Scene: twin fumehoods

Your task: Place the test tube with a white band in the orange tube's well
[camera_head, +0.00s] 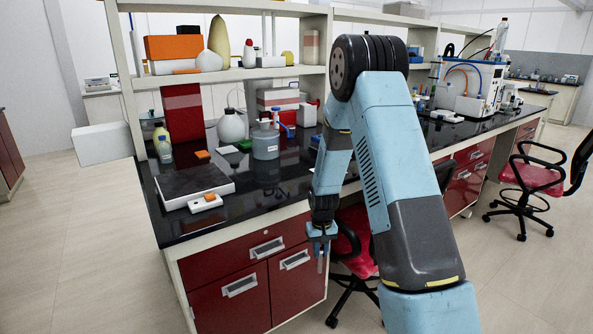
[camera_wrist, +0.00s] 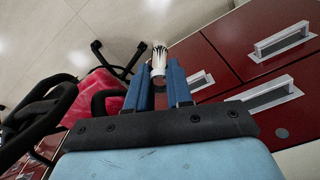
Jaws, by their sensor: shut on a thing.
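My gripper (camera_head: 321,238) hangs in front of the bench's front edge, beside the red drawers, pointing down. It is shut on a slim test tube (camera_head: 320,262), whose lower part shows below the fingers. In the wrist view the blue fingers of my gripper (camera_wrist: 166,88) close around the tube (camera_wrist: 158,60), which looks white with a dark-streaked end. Its white band cannot be told apart clearly. No tube rack, orange tube or well can be made out in either view.
Red drawers (camera_head: 245,252) stand below. A red chair (camera_head: 357,245) is behind my arm.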

